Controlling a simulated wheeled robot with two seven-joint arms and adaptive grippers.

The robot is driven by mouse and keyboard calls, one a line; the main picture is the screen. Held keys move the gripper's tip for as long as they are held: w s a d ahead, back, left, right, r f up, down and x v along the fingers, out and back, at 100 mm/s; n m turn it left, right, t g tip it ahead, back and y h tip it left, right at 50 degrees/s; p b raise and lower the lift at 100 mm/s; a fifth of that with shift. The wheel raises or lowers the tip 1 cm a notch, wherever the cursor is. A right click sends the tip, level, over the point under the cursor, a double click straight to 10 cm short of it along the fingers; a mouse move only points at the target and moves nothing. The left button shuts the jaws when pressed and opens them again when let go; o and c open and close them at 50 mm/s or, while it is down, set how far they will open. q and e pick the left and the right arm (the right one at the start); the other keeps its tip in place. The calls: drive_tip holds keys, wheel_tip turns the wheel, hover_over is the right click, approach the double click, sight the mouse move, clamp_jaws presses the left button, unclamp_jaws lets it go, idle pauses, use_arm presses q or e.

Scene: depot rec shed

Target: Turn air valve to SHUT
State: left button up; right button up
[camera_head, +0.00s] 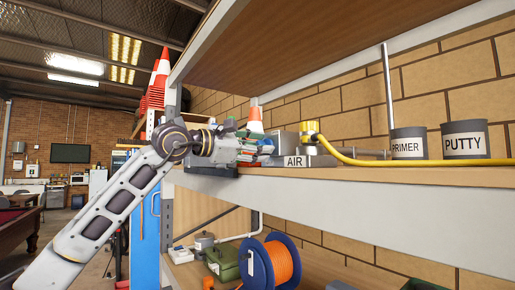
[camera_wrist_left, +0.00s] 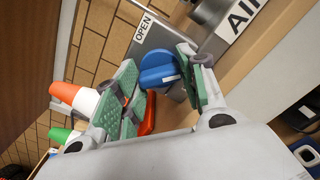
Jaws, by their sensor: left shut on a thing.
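The air valve's blue handle (camera_wrist_left: 158,74) shows in the left wrist view between the green-padded fingers of my left gripper (camera_wrist_left: 165,88). The gripper is shut on it. An OPEN label (camera_wrist_left: 145,27) is on the grey plate just above the handle, and no SHUT label is visible. In the head view my left gripper (camera_head: 262,150) reaches in from the left at the shelf's front edge, beside the AIR label (camera_head: 295,161). The fingers hide most of the valve there. An orange-red part (camera_wrist_left: 149,115) shows beside the handle; I cannot tell what it belongs to. My right gripper is not in view.
A yellow fitting with a yellow hose (camera_head: 370,162) runs right along the shelf (camera_head: 400,174), before the PRIMER can (camera_head: 408,143) and PUTTY can (camera_head: 465,139). A traffic cone (camera_head: 255,120) stands behind my gripper. A blue reel (camera_head: 262,265) with orange cable stands below.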

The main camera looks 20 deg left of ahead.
use_arm(q)
drive_tip(key=shift+m+p, duration=0.35)
drive_tip(key=shift+m, duration=4.25)
drive_tip(key=o, duration=1)
drive_tip(key=v, duration=1.2)
